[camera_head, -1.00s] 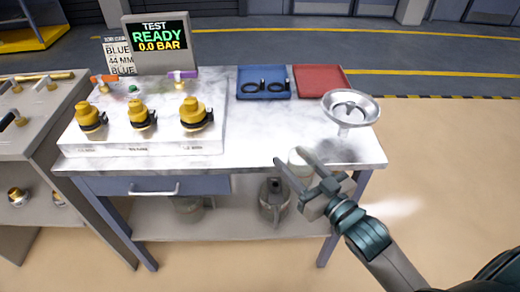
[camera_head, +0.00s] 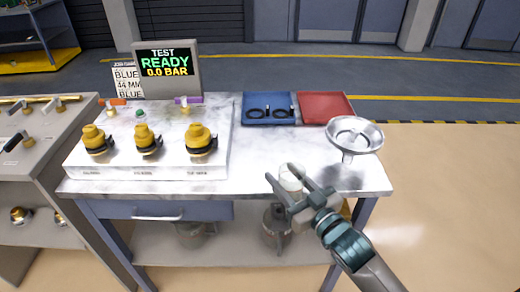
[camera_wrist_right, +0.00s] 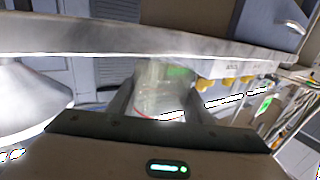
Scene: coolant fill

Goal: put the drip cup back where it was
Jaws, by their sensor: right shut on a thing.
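The drip cup (camera_head: 291,178) is a small pale, translucent cup near the front edge of the workbench, left of the funnel. My right gripper (camera_head: 284,176) is shut on it, one finger on each side. In the right wrist view the cup (camera_wrist_right: 160,92) sits between the two fingers, with a greenish tint and a thin red mark near its lower end. I cannot tell whether its base touches the bench top. My left gripper is not in view.
A metal funnel (camera_head: 354,135) stands close by at the bench's right end. A blue tray (camera_head: 284,119) with dark rings and a red tray (camera_head: 325,107) lie behind. A white block with yellow-capped fittings (camera_head: 200,140) stands left. Bare marble bench top (camera_head: 255,160) lies between.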

